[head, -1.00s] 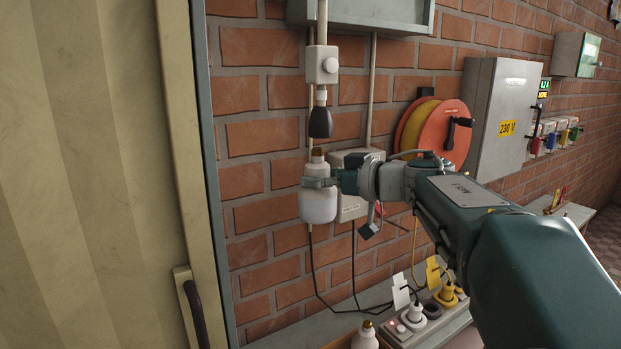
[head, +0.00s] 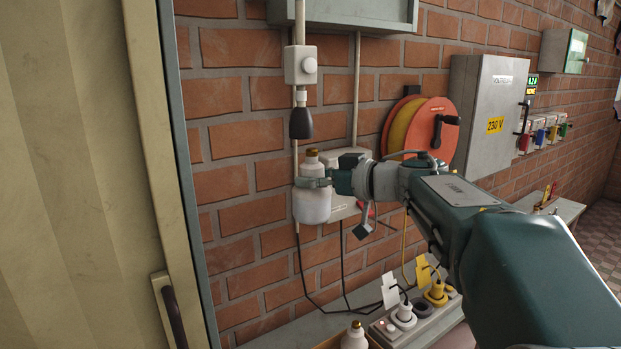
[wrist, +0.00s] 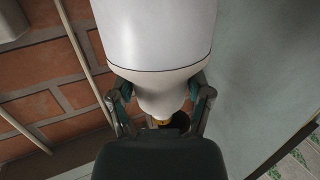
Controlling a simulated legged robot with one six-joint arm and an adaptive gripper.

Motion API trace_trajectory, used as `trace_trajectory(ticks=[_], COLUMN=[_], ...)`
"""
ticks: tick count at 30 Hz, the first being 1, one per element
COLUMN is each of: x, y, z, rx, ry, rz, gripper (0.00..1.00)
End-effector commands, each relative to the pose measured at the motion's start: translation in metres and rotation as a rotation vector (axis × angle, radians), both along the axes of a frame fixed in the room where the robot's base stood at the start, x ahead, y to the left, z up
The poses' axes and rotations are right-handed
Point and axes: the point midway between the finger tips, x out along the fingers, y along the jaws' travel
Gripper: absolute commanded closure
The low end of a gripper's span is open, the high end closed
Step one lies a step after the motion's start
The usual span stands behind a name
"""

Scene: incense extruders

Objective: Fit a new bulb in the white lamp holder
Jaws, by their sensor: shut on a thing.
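A white bulb (head: 312,206) with a brass-coloured cap is upright, cap up, in my gripper (head: 316,183). My gripper is shut around its neck. A black socket (head: 301,124) with a white top hangs mouth down under a white switch box (head: 300,65). In the head view the bulb's cap is just below the socket's mouth and slightly to its right, with a small gap; their depth is hard to tell. In the wrist view the bulb (wrist: 155,35) fills the top between my fingers (wrist: 160,92), and a dark round opening shows behind the cap.
Another bulb (head: 354,339) stands at the bottom edge. A power strip (head: 401,326) with plugs lies on a ledge. A white wall box (head: 341,172) is behind my gripper, with an orange cable reel (head: 420,128) to its right. A tall cream panel (head: 70,150) stands left.

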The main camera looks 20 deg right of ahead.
Motion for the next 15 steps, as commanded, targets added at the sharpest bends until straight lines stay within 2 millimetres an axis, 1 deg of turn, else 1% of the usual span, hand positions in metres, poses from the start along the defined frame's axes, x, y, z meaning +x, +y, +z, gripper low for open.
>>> trace_trajectory(ticks=[15], x=[-0.0002], y=[0.0052], z=[0.0004], rx=[-0.004], ry=[-0.001], rz=[0.002], gripper=[0.82])
